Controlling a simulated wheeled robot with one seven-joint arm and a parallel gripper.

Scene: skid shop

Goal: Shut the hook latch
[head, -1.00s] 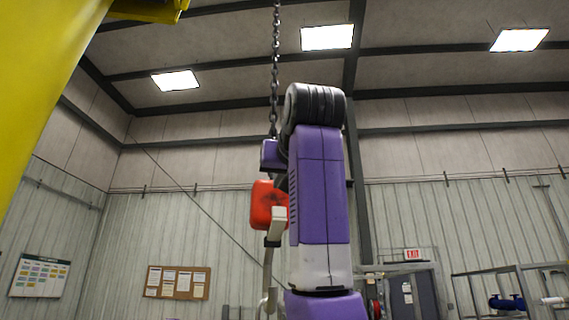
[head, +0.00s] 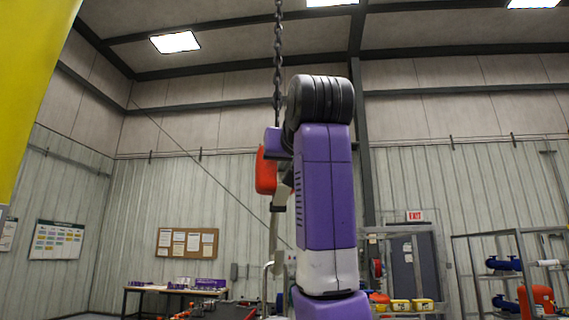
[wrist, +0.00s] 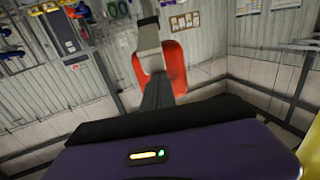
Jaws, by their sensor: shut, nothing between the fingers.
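A chain (head: 278,60) hangs from above. Below it hangs a red block (head: 265,173), and a grey hook shank (head: 274,238) runs down to a curved bottom. A pale piece with a dark band sits between block and shank. The latch itself is too small to tell, nor whether it is open. In the wrist view the red block (wrist: 176,68) is just ahead. My gripper (wrist: 157,84) is shut and empty; its dark fingers reach toward the pale piece and overlap it in the picture. I cannot tell whether they touch. In the head view my arm partly hides the gripper.
A yellow beam (head: 32,85) stands close at the left. A workbench (head: 178,291), a cork board (head: 187,243) and a rack (head: 505,262) stand far behind by the walls. The air left of the hook looks clear.

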